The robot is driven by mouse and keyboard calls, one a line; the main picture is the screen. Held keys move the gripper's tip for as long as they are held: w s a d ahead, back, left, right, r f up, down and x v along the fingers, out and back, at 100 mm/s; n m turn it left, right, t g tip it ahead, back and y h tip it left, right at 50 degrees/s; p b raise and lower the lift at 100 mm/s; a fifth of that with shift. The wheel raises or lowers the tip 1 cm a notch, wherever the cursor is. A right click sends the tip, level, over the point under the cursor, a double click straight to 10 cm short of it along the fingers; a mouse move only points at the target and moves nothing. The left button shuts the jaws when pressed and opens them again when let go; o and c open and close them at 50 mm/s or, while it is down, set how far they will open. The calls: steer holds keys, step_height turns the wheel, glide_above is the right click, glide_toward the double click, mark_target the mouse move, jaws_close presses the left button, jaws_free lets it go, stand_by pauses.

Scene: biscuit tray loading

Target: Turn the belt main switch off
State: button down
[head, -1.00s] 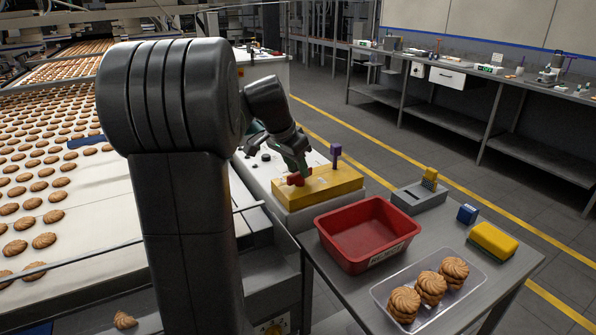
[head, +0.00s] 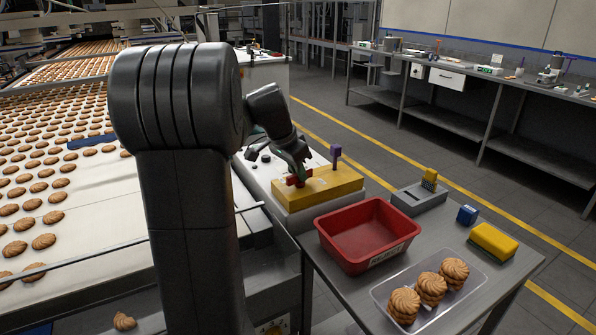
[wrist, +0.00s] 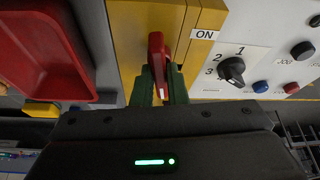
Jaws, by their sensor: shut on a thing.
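The red main switch handle (wrist: 157,52) stands on the yellow switch box (wrist: 127,28) in the wrist view. It runs nearly up and down in the picture, with the ON label (wrist: 204,35) to its right. No OFF label shows. My gripper (wrist: 161,88) has its green fingers on both sides of the handle and is shut on it. In the head view, my gripper (head: 300,167) reaches down onto the red handle (head: 297,182) on the yellow box (head: 335,186). My fingers hide part of the handle.
A rotary knob (wrist: 231,70) marked 1, 2, 3 and several buttons sit right of the handle. A purple-topped post (head: 336,152) rises from the yellow box. A red bin (head: 346,257) and a clear tray (head: 381,292) of biscuits stand on the near table. The biscuit belt (head: 100,207) is left.

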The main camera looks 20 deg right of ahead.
steer(key=shift+m+g, duration=0.5)
steer(key=shift+m, duration=0.7)
steer(key=c, duration=1.4)
jaws_free()
steer(key=shift+c, duration=0.2)
steer(key=p+v, duration=0.1)
steer(key=v, duration=1.2)
steer(key=shift+a+r, duration=0.3)
steer(key=shift+r, duration=0.05)
